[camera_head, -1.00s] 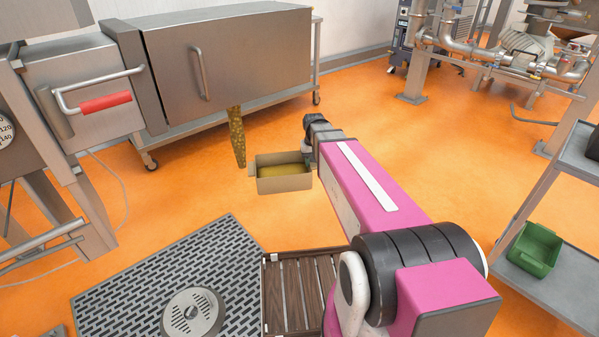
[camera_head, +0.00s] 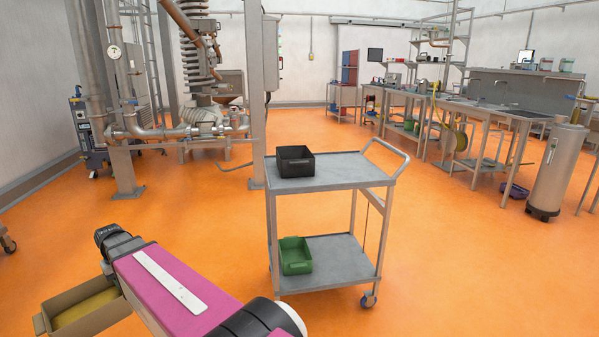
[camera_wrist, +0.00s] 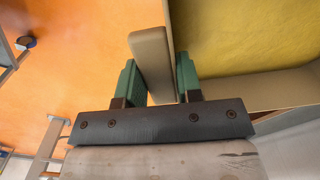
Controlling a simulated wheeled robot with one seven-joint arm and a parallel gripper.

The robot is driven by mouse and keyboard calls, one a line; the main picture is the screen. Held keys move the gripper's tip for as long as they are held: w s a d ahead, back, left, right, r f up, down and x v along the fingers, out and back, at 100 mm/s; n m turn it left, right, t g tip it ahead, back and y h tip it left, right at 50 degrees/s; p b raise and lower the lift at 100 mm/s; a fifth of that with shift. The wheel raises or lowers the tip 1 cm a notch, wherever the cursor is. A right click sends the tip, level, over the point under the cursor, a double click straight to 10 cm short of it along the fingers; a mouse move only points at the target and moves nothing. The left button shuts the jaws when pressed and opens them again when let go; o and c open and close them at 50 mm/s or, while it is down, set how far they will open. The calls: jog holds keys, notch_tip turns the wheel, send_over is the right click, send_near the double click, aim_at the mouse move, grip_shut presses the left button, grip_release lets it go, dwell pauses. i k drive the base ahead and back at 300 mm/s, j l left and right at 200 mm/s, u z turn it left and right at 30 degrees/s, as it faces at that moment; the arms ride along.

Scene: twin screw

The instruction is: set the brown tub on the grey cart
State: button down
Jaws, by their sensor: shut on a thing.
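The brown tub (camera_head: 88,310) is at the lower left of the head view, held up off the floor, with a yellowish layer inside. In the wrist view my gripper (camera_wrist: 160,82) has its two green fingers on either side of the tub's wall (camera_wrist: 152,60), shut on it. In the head view my arm hides the fingers and part of the tub. The grey cart (camera_head: 340,172) stands right of centre, apart from the tub. It has a top shelf and a lower shelf.
A black bin (camera_head: 295,162) sits on the left part of the cart's top shelf; the shelf's right part is bare. A green bin (camera_head: 295,256) is on the lower shelf. Steel pipework (camera_head: 170,132) stands behind left. A purple tub (camera_head: 514,191) lies on the floor at right.

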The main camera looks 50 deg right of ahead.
aim_at(346, 167)
jog(key=k+l+z, duration=0.15)
jog(key=l+z, duration=0.2)
jog(key=k+l+z, duration=0.15)
jog(key=l+z, duration=0.55)
jog(key=k+l+z, duration=0.15)
jog(key=l, duration=0.65)
jog(key=l+z, duration=0.2)
jog(key=l, duration=1.85)
